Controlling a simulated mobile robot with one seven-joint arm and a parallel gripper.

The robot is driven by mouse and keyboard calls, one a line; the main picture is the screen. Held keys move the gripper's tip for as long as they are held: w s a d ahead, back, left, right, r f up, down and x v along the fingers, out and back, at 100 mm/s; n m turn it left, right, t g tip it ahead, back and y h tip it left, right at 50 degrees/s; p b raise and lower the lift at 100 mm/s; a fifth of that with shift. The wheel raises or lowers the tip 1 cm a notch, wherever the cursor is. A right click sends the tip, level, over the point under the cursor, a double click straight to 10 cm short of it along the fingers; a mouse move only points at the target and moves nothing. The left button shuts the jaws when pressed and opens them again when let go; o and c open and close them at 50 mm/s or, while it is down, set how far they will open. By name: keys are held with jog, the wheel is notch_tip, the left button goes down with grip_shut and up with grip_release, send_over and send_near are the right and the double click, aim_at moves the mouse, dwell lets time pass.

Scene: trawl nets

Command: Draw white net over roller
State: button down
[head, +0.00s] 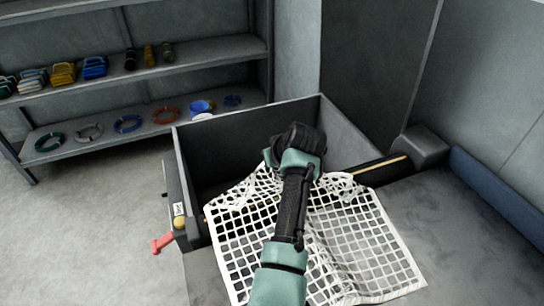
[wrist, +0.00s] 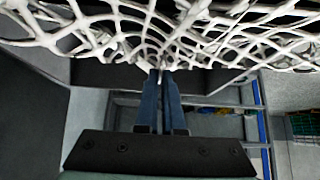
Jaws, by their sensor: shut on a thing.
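The white net (head: 365,245) is a wide square mesh spread over the grey surface in front of the dark bin. Its far edge is bunched and raised at my gripper (head: 297,138). The roller (head: 380,171) is a dark bar with a yellow stripe along the bin's front; the net covers its middle part in this view. Whether net and roller touch there is unclear. In the wrist view, my gripper (wrist: 162,74) has its blue fingers close together on the net (wrist: 150,30). In the head view, my arm and gripper hide the fingertips and part of the net.
The open bin (head: 235,140) has high dark walls behind the roller. A grey block (head: 421,146) sits at the roller's right end, a red handle (head: 162,243) at the left. A shelf (head: 120,85) with coils stands at the back left. Open floor lies left.

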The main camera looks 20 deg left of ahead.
notch_tip(320, 180, down, 2)
jog(key=shift+f+b, duration=0.2)
jog(key=shift+b, duration=0.4)
grip_release()
dwell(0.5)
jog(key=shift+r, duration=0.1)
notch_tip(320, 180, up, 6)
jog(key=s+d+g+h+p, duration=0.1)
jog(key=s+g+h+p, duration=0.1)
jog(key=p, duration=0.3)
jog(key=shift+d+g+h, duration=0.15)
jog(key=shift+g+h, duration=0.25)
jog(key=shift+g, duration=0.4)
jog(key=shift+w, duration=0.1)
